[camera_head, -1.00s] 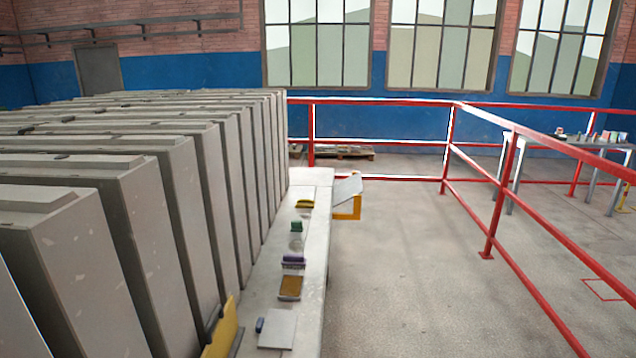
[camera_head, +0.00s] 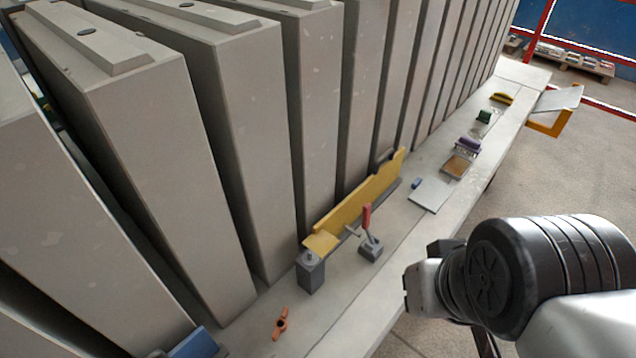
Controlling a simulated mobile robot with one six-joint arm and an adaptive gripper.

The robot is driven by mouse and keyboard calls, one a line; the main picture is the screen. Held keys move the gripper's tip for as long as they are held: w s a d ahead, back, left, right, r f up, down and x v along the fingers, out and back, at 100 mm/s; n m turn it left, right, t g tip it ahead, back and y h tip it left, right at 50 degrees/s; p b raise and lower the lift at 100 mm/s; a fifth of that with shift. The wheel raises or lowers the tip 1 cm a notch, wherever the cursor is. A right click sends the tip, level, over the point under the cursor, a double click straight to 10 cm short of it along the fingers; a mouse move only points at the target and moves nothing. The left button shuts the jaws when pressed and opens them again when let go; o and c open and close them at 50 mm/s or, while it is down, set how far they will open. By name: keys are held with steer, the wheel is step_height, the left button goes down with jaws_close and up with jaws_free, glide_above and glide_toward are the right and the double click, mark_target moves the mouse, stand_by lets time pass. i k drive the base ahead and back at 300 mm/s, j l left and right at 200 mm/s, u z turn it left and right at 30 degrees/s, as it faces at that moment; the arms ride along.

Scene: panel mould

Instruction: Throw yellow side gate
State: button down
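The yellow side gate (camera_head: 360,204) is a long yellow plate standing on edge along the foot of the grey panels, on the ledge. Its near end meets a dark grey post (camera_head: 310,273). A toggle clamp with a red handle (camera_head: 367,216) stands beside the gate on a grey block, its handle upright. My arm comes in from the lower right. My gripper (camera_head: 420,288) is at the arm's left end, right of the clamp and beyond the ledge's edge. Its fingers are too unclear to show whether it is open or shut.
Tall grey panels (camera_head: 235,110) stand in a row at left. On the ledge (camera_head: 345,315) lie an orange part (camera_head: 281,323), a grey plate (camera_head: 430,195), a brown block (camera_head: 457,166) and small coloured tools. A yellow bracket (camera_head: 549,126) juts out at the far right. Open floor lies at right.

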mark_target(325, 235)
steer(key=i+l, duration=0.5)
steer(key=l, duration=0.2)
steer(key=i+l, duration=0.25)
steer(key=l, duration=0.15)
steer(key=j+u, duration=0.05)
